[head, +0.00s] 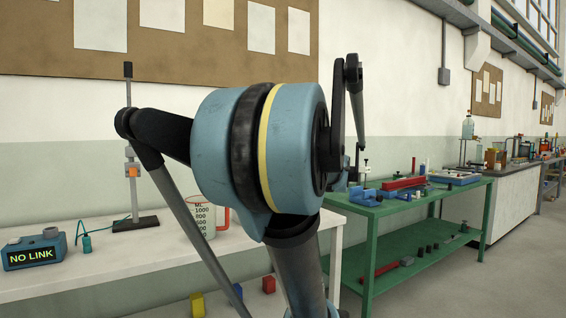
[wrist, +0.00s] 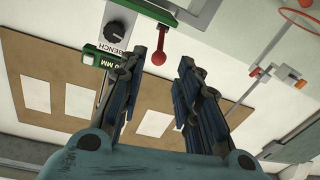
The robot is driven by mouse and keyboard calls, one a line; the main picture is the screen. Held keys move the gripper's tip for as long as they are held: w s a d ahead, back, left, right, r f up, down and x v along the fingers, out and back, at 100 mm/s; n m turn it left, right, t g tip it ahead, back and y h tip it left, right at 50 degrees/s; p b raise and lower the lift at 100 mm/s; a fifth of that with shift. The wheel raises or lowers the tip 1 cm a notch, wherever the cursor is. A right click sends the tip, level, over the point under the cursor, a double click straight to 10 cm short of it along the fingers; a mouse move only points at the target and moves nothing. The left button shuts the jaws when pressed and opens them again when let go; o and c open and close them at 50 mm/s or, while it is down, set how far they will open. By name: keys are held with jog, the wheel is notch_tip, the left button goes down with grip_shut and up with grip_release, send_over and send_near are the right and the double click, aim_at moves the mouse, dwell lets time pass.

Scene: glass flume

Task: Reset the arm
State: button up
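My arm (head: 258,140) fills the middle of the head view, folded, with its large blue joint close to the camera. In the wrist view my gripper (wrist: 166,68) has its two dark fingers apart, with nothing seen held between them. Beyond the fingertips there is a red ball-ended lever (wrist: 159,56) that shows in the gap near the left finger; I cannot tell how far off it is. A green-framed box with a black knob (wrist: 116,35) marked BENCH is beside the left finger. I cannot make out the gripper clearly in the head view.
A white bench (head: 170,252) at left holds a NO LINK box (head: 34,252), a stand (head: 134,222) and a measuring jug (head: 203,220). A green table (head: 395,205) stands right, with a stone-topped counter beyond. Open floor (head: 510,270) lies at lower right.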

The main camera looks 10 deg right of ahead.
jog(key=shift+a, duration=0.1)
jog(key=s+a+f+m+g, duration=0.1)
jog(key=s+a+f+g, duration=0.45)
jog(key=f, duration=0.55)
jog(key=s+a+f+g, duration=0.4)
jog(key=s+a+f, duration=0.25)
jog(key=f, duration=0.45)
jog(key=s+d+f+m+g+h, duration=0.2)
jog(key=s+d+f+m+h, duration=0.1)
jog(key=s+f, duration=0.5)
jog(key=s+d+f+m+g+h, duration=0.3)
jog(key=s+d+f, duration=0.3)
jog(key=s+f, duration=0.2)
jog(key=shift+f+h, duration=0.75)
jog(key=shift+h, duration=0.15)
jog(key=shift+w+f, duration=0.2)
jog(key=shift+w, duration=0.2)
